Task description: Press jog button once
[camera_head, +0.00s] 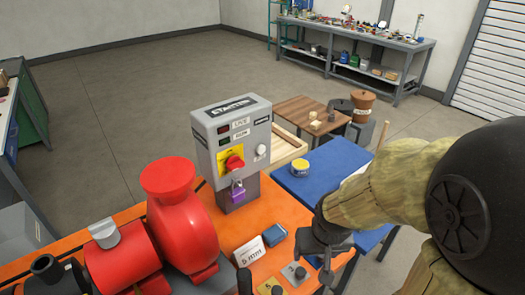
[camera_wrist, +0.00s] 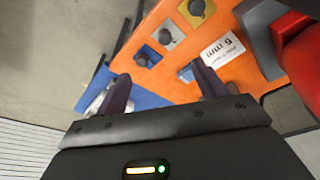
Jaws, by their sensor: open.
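The grey control box (camera_head: 232,138) stands upright on a post at the back of the orange skid. Its face has two small indicator lights, a red rotary handle (camera_head: 235,163) on a yellow plate, and a purple padlock (camera_head: 238,190) below. A pale round button (camera_head: 262,150) is on the right of the face; its label is too small to read, so I cannot confirm it is the jog button. My gripper (camera_head: 325,262) is low, in front and to the right of the box, apart from it. In the wrist view my gripper (camera_wrist: 163,88) is open and empty.
A red pump (camera_head: 180,215) stands left of the box. A "5 mm" card (camera_head: 249,250), a blue block (camera_head: 276,236) and small plates with dark knobs lie on the orange skid (camera_wrist: 150,25). A blue table (camera_head: 318,180) with a yellow-topped tin (camera_head: 300,168) is to the right.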

